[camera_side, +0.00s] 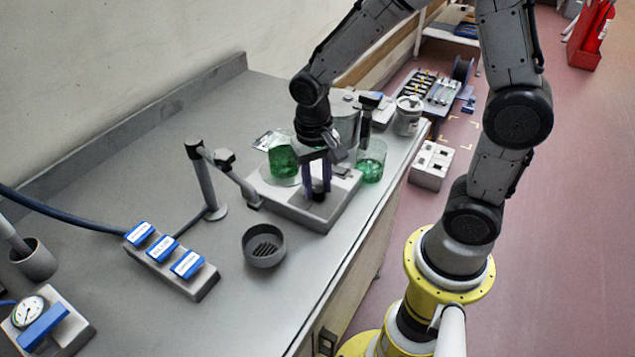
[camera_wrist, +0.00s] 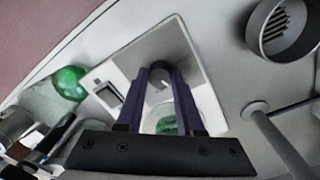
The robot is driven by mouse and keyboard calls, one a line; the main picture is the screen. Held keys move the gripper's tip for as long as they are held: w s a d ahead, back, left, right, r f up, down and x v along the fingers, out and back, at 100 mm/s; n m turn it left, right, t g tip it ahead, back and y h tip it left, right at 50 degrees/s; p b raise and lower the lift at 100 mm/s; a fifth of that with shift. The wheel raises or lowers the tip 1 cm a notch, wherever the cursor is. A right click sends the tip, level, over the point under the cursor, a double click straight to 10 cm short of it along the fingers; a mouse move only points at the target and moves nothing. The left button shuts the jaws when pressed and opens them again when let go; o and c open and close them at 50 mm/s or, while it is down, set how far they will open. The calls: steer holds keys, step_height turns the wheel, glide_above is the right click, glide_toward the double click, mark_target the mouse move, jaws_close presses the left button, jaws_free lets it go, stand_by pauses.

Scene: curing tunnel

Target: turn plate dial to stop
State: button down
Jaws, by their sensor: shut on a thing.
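The plate is a light grey box on the bench, seen in the side view (camera_side: 300,214) and in the wrist view (camera_wrist: 205,88). Its grey round dial (camera_wrist: 158,84) shows between my fingers in the wrist view. My gripper (camera_side: 318,193) points down at the front part of the plate. Its two purple fingers are shut on the dial, and in the wrist view the fingertips (camera_wrist: 159,70) lie at either side of it. In the side view the fingers hide the dial, and I cannot read its angle.
A glass with green contents (camera_side: 284,160) stands at the plate's back, and a green-filled beaker (camera_side: 371,162) stands right of it. A jointed stand (camera_side: 207,190) and a round grey cup (camera_side: 265,246) are to the left. A blue-labelled block (camera_side: 172,262) lies farther left. Bare bench lies between.

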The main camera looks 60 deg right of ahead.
mark_target(318, 191)
steer(key=n, duration=1.3)
steer(key=shift+r+n+t, duration=0.1)
steer(key=shift+n+t, duration=0.3)
stand_by(0.4)
steer(key=c, duration=0.5)
jaws_free()
steer(key=shift+c, duration=0.2)
steer(key=shift+s, duration=0.1)
step_height(318, 191, up, 14)
steer(key=shift+s+a, duration=0.15)
steer(key=shift+a, duration=0.15)
